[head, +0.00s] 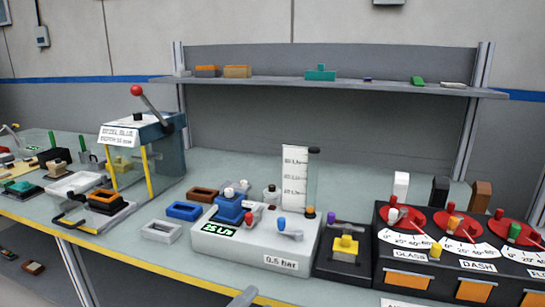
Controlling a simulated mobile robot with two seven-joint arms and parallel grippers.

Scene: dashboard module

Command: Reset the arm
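Neither of my grippers can be made out in the head view. A small grey piece (243,298) pokes in at the bottom edge, left of centre. I cannot tell whether it belongs to my own arm or to the bench. No held object shows. The workbench (240,180) with its yellow front edge stands ahead.
A press (160,150) with a raised red-knobbed lever stands at the left. A white box with a pressure label (270,262) and a black panel with red dials (383,272) stand centre and right. A shelf (380,86) runs behind.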

